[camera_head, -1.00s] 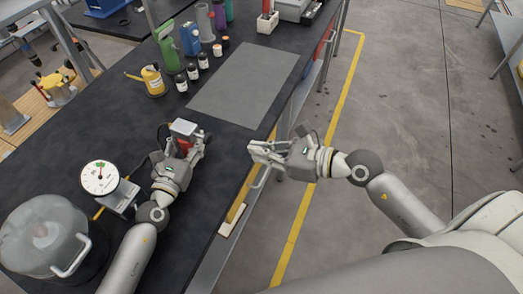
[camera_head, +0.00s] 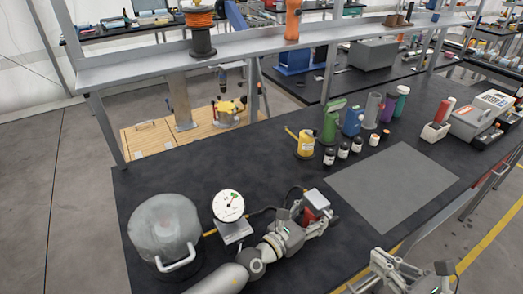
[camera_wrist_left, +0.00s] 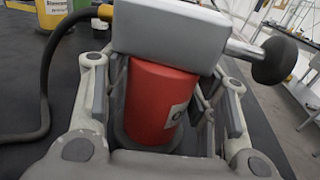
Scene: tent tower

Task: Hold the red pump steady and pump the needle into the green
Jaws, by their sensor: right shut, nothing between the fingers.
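The red pump (camera_head: 315,199) stands on the dark bench with a grey block on top. In the left wrist view the red pump body (camera_wrist_left: 160,105) sits between my left fingers, with a black knob on a metal rod (camera_wrist_left: 275,60) at right. My left gripper (camera_head: 308,212) is shut around the pump body. A round white gauge (camera_head: 228,207) with a green mark and a red needle stands left of it; the exact needle reading is too small to tell. My right gripper (camera_head: 385,272) is shut and empty, right of the pump, near the bench's front edge.
A grey mat (camera_head: 393,186) lies clear to the right. A yellow oil can (camera_head: 306,144), small bottles and a green can (camera_head: 331,122) stand behind. A hose (camera_wrist_left: 45,75) runs beside the pump.

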